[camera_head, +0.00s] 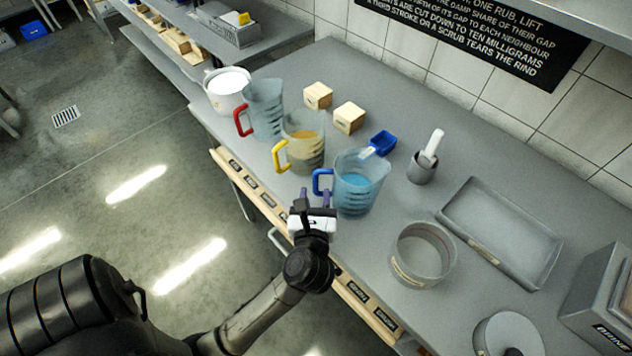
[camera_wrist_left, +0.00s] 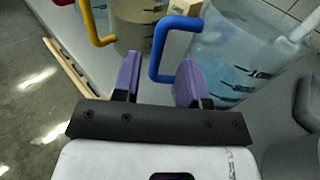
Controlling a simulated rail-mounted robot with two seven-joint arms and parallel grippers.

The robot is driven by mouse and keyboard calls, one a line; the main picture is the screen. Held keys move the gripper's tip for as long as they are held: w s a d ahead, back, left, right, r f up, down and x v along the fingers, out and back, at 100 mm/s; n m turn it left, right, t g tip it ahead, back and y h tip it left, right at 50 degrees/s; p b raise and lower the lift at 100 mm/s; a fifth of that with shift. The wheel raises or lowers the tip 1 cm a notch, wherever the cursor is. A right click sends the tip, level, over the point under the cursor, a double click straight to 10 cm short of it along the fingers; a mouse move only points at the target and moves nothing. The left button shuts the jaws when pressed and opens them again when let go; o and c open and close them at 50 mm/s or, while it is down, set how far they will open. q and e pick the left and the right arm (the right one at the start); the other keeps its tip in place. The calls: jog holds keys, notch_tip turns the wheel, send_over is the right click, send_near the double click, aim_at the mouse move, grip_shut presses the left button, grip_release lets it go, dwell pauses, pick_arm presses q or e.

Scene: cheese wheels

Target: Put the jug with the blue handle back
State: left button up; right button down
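The jug with the blue handle (camera_head: 360,185) stands upright on the grey worktop and holds blue liquid. It also shows in the left wrist view (camera_wrist_left: 235,55). Its blue handle (camera_head: 320,181) points left, toward the worktop's front edge. My left gripper (camera_head: 315,197) is just in front of the handle. In the left wrist view its purple fingers (camera_wrist_left: 160,82) are apart, with the handle (camera_wrist_left: 158,50) beyond and partly between the tips. I cannot tell whether they touch it. My right gripper is in no view.
The yellow-handled jug (camera_head: 303,140) and red-handled jug (camera_head: 263,108) stand to the left in a row. A blue scoop (camera_head: 381,143), a grey cup with a white-handled tool (camera_head: 422,168), a round mould (camera_head: 423,253) and a shallow tray (camera_head: 463,203) lie around. Wooden blocks (camera_head: 349,117) are behind.

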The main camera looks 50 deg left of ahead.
pick_arm(q)
jog(key=v, duration=0.7)
jog(key=d+r+m+t+h, duration=0.65)
jog(key=m+t, duration=0.45)
jog(key=m, duration=0.6)
jog(key=d+f+m+g+h, duration=0.45)
jog(key=d+m+h, duration=0.25)
jog(key=m+h, duration=0.9)
jog(key=s+f+m+g+y, duration=0.3)
jog(key=s+f+m+g, duration=0.2)
jog(key=f+m+g, duration=0.45)
jog(key=s+a+f+m+g+y, duration=0.4)
jog(key=s+a+f, duration=0.4)
jog(key=a+f, duration=0.2)
jog(key=shift+s+m+g+y, duration=0.35)
jog(key=shift+g+y, duration=0.25)
jog(key=shift+y, duration=0.65)
